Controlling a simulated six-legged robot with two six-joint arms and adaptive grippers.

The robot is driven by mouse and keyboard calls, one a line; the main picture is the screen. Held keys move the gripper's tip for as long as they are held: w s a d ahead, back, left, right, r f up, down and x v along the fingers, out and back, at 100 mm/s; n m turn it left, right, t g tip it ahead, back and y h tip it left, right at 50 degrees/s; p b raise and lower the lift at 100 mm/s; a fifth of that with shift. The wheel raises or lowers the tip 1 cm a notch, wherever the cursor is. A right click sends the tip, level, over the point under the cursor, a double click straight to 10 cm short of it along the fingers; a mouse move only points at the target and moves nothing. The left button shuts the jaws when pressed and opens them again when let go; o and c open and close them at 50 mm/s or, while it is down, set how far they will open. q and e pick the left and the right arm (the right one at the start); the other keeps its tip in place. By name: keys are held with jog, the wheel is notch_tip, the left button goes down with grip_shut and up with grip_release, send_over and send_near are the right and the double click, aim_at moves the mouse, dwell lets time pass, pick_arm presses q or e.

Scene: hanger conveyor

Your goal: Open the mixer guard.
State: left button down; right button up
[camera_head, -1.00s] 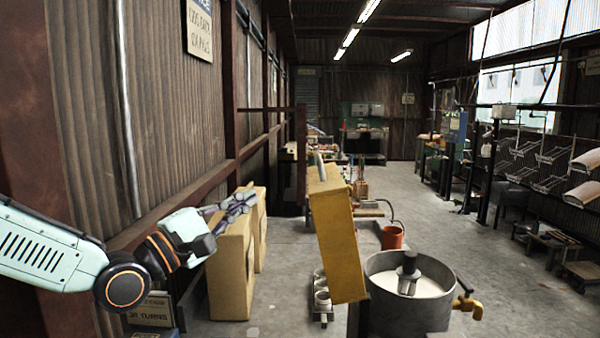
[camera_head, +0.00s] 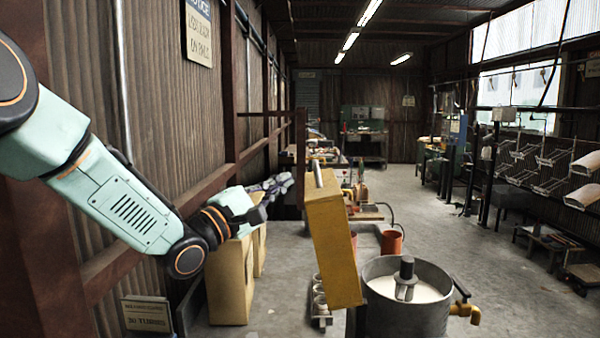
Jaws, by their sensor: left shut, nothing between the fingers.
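The mixer (camera_head: 405,318) is a round grey metal tub at the lower right, holding pale liquid with a dark-topped stirrer shaft (camera_head: 404,278) standing in it. A yellow box-like panel (camera_head: 331,245), slightly tilted, stands at the tub's left side; I cannot tell whether it is the mixer guard. A dark handle (camera_head: 461,290) sticks out at the tub's right rim. My left gripper (camera_head: 283,182) is shut and empty, in the air left of the yellow panel and apart from it. My right gripper is not in view.
Yellow-tan boxes (camera_head: 230,283) stand along the left wall below my left arm. A yellow tap (camera_head: 466,312) juts from the tub's right. An orange bucket (camera_head: 391,242) stands behind it. The floor to the right is open up to the racks.

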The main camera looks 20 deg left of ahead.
pick_arm(q)
jog(key=shift+w+d+r+p, duration=0.15)
jog(key=shift+w+d+r, duration=0.15)
jog(key=shift+d, duration=0.35)
jog(key=shift+w+d+r+p, duration=0.15)
jog(key=shift+w+d+r, duration=0.1)
jog(key=shift+d, duration=0.35)
jog(key=shift+w+d+r+p, duration=0.15)
jog(key=shift+w+d+r, duration=0.15)
jog(key=shift+d, duration=0.35)
